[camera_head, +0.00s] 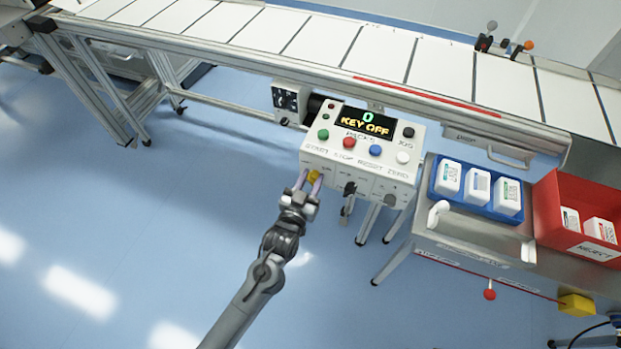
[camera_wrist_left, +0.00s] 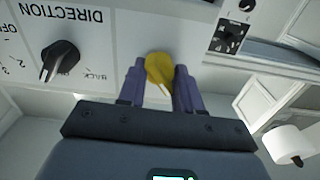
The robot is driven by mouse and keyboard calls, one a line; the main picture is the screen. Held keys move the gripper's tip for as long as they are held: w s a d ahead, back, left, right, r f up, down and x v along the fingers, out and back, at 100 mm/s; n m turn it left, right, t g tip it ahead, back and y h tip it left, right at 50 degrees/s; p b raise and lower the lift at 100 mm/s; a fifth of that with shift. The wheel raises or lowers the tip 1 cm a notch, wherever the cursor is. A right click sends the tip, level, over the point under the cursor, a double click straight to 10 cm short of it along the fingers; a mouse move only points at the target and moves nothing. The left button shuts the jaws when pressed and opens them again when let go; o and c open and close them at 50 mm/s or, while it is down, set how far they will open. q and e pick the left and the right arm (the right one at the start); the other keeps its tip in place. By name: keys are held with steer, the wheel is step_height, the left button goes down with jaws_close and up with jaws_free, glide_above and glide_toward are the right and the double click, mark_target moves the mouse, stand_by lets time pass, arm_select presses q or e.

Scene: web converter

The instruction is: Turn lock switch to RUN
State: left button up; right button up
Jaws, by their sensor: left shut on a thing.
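The control box (camera_head: 325,146) has a display (camera_head: 363,125) reading "0" and "KEY OFF". A yellow knob (camera_head: 314,176) sits at the left of its front face. I take it for the lock switch; its label is hidden or unreadable. My left gripper (camera_head: 311,179) is shut on this knob, one finger on each side. In the left wrist view the yellow knob (camera_wrist_left: 159,70) has a pale pointer line slanting down to the right, between the purple fingers (camera_wrist_left: 157,85). My right gripper is not in view.
A black knob (camera_wrist_left: 60,62) marked DIRECTION is beside the yellow one. Buttons line the box top, including a red one (camera_head: 349,142). A blue tray (camera_head: 476,207) of white bottles and a red reject bin (camera_head: 550,215) stand right. The conveyor (camera_head: 310,38) runs behind.

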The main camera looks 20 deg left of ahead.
arm_select(q)
steer(key=m+p, duration=0.8)
steer(key=p, duration=0.1)
steer(key=shift+s+d+f, duration=0.1)
steer(key=shift+d+f, duration=0.05)
steer(key=m+p, duration=0.3)
steer(key=m, duration=0.2)
steer(key=shift+f+p, duration=0.15)
steer(key=shift+p, duration=0.2)
steer(key=m+p, duration=0.1)
steer(key=m, duration=0.1)
steer(key=shift+f+m, duration=0.15)
steer(key=shift+m, duration=0.15)
steer(key=shift+c, duration=0.2)
steer(key=shift+o, duration=0.3)
steer(key=shift+f+m+p, duration=0.1)
steer(key=shift+m+p, duration=0.3)
steer(key=shift+m, duration=0.5)
steer(key=shift+f, duration=0.1)
steer(key=o, duration=1)
steer(key=shift+r, duration=0.2)
